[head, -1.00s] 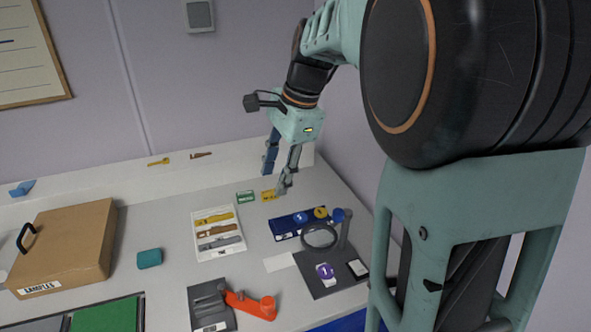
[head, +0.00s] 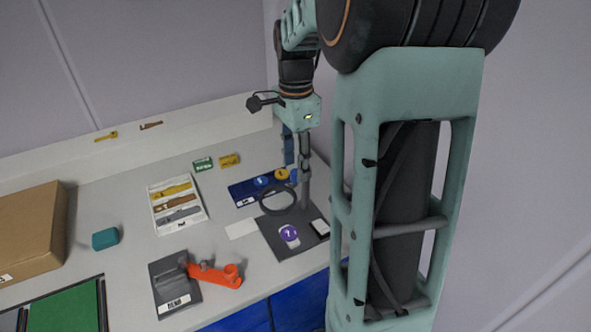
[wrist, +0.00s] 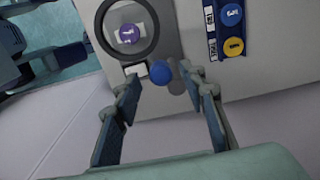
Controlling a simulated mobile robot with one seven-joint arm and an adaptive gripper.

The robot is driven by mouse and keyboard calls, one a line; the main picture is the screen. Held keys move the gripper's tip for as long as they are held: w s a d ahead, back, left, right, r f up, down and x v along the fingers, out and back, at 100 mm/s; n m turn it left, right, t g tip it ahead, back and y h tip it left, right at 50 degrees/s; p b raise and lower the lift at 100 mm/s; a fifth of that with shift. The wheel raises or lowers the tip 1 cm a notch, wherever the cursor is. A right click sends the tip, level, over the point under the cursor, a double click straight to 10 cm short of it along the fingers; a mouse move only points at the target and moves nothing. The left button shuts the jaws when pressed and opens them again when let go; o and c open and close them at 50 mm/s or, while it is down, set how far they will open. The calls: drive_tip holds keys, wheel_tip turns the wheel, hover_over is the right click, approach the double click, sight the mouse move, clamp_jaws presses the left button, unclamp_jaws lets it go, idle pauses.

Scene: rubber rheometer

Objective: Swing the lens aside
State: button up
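The lens is a dark ring on an arm from an upright post. In the head view the ring (head: 260,199) stands over a dark base plate (head: 268,238), left of the post. In the wrist view the ring (wrist: 126,61) frames a purple numbered disc (wrist: 129,34). A blue knob (wrist: 161,72) shows beside the ring, between and beyond my fingertips; in the head view my fingers hide it. My gripper (head: 298,178) is above the post, pointing down. Its two fingers are apart and empty in the wrist view (wrist: 163,82).
A blue tray (head: 240,194) with blue and yellow discs lies just behind the lens. A dark block with an orange lever (head: 215,274) is at front left. A white tray (head: 158,220) of strips and a brown case (head: 28,235) are further left.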

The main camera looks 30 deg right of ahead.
drive_tip(key=shift+f, duration=1.1)
clamp_jaws()
